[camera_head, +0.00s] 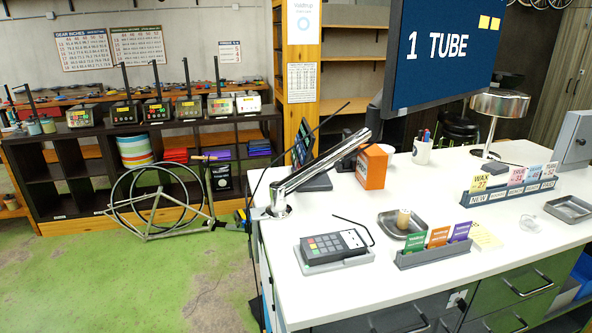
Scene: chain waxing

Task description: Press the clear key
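A small dark keypad terminal (336,244) lies in a light grey cradle (345,263) near the front left edge of the white counter. Its grey keys face up, with a few coloured keys at the left end. The key labels are too small to read, so I cannot tell which is the clear key. A thin black cable or rod curves over its right end. Neither of my grippers is in view.
A metal monitor arm (320,167) stands behind the terminal, under a large screen (440,50) reading "1 TUBE". A card holder (433,254), a square dish (400,228) with a cork-like piece, and an orange box (372,167) are nearby. The counter left of the terminal is clear.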

